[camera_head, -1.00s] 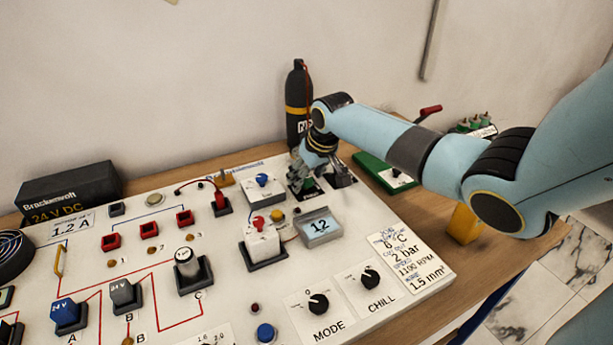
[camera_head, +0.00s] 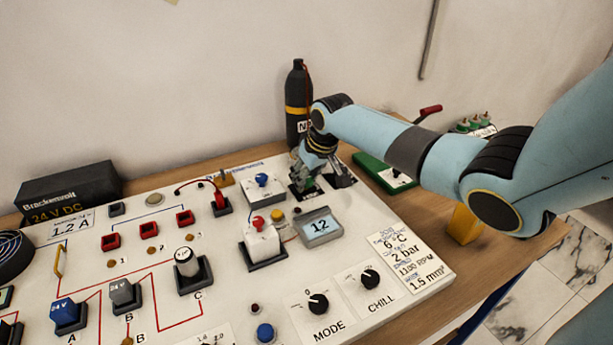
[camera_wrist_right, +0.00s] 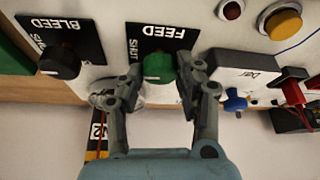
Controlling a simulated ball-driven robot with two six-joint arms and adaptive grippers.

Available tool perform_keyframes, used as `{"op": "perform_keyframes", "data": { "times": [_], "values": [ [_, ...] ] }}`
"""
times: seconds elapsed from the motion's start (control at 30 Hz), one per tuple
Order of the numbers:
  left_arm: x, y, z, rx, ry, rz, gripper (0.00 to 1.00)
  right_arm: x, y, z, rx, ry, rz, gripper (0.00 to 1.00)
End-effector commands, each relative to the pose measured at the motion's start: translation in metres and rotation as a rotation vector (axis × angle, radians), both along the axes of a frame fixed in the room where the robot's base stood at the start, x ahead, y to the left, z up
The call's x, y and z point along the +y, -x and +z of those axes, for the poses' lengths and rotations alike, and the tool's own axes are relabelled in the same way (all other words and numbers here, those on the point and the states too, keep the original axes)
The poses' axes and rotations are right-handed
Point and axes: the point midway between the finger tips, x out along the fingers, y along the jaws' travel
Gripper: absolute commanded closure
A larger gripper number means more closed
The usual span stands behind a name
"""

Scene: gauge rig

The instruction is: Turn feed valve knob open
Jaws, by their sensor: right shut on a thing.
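The feed valve knob (camera_wrist_right: 159,67) is green and round and sits on a black plate (camera_wrist_right: 160,36) marked FEED and SHUT in the right wrist view. My right gripper (camera_wrist_right: 161,72) is shut on this knob, one finger on each side. In the head view my right gripper (camera_head: 305,180) is at the far right part of the white panel and mostly hides the knob. My left gripper is in neither view.
A black BLEED knob (camera_wrist_right: 60,61) is beside the feed plate. A white block with a blue knob (camera_head: 263,185) stands close by. A black bottle (camera_head: 297,100) stands behind the gripper.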

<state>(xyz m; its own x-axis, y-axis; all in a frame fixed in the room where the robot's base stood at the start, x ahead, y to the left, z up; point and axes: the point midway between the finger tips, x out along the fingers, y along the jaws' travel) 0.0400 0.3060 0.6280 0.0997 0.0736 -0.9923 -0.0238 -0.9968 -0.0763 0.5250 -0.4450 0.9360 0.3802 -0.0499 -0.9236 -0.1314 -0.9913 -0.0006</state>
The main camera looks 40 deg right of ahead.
Motion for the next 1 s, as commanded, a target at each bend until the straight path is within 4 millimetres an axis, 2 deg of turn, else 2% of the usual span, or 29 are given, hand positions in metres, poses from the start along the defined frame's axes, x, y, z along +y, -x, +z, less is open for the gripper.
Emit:
{"op": "perform_keyframes", "data": {
  "times": [0.23,0.47,1.0],
  "values": [
    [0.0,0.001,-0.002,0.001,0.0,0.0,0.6,-0.001,0.0,0.0,0.001,0.001,0.111,0.98],
    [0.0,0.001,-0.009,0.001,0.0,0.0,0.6,-0.002,0.0,-0.002,0.002,0.001,0.306,0.98],
    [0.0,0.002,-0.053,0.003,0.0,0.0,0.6,-0.003,-0.002,-0.004,0.0,0.001,0.82,0.98]
  ]
}}
